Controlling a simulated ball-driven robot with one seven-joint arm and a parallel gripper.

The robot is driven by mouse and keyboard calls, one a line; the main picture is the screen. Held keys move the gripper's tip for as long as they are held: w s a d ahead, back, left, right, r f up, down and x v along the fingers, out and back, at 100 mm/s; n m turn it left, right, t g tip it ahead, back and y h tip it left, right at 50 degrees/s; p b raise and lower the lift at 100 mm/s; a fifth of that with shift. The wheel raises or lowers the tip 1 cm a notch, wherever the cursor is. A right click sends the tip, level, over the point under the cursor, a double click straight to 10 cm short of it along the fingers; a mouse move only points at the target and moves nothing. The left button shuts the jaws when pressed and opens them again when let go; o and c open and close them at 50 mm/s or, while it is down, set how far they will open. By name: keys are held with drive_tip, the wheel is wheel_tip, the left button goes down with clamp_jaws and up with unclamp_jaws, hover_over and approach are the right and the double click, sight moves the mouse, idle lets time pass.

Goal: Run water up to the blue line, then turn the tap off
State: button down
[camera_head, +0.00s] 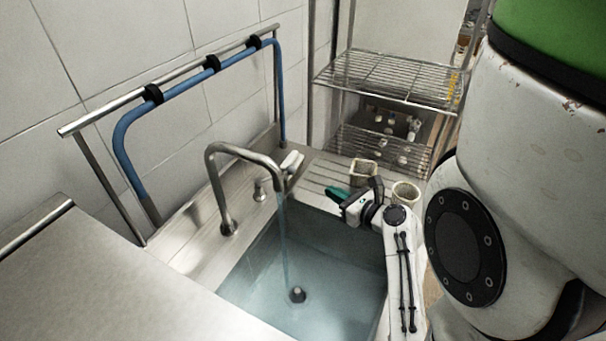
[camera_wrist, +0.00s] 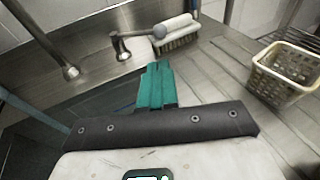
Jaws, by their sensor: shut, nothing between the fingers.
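The curved metal tap (camera_head: 225,165) stands behind the sink, and a stream of water (camera_head: 283,240) runs from its spout. The sink basin (camera_head: 245,262) holds clear bluish water over a dark round drain piece (camera_head: 297,294). A small tap lever (camera_head: 260,188) stands right of the tap's base; in the wrist view the lever (camera_wrist: 122,45) ends in a grey ball knob. My gripper (camera_head: 333,194) has green fingers, shut and empty, above the sink's right edge. In the wrist view the fingertips (camera_wrist: 157,68) point toward the lever, apart from it.
A white-handled brush (camera_wrist: 178,38) lies behind the lever. A rail with a blue hose (camera_head: 185,85) runs along the wall. A wire shelf (camera_head: 390,75) stands behind.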

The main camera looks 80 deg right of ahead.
sight(294, 172)
drive_tip(key=p+x, duration=0.2)
drive_tip(key=x, duration=1.2)
drive_tip(key=shift+a, duration=0.1)
drive_tip(key=shift+w+d+f+n+t+y+b, duration=0.1)
drive_tip(key=shift+w+d+n+t+y+b, duration=0.3)
drive_tip(key=shift+w+d+n+y+b, duration=0.25)
drive_tip(key=shift+s+p, duration=0.1)
drive_tip(key=shift+p, duration=0.25)
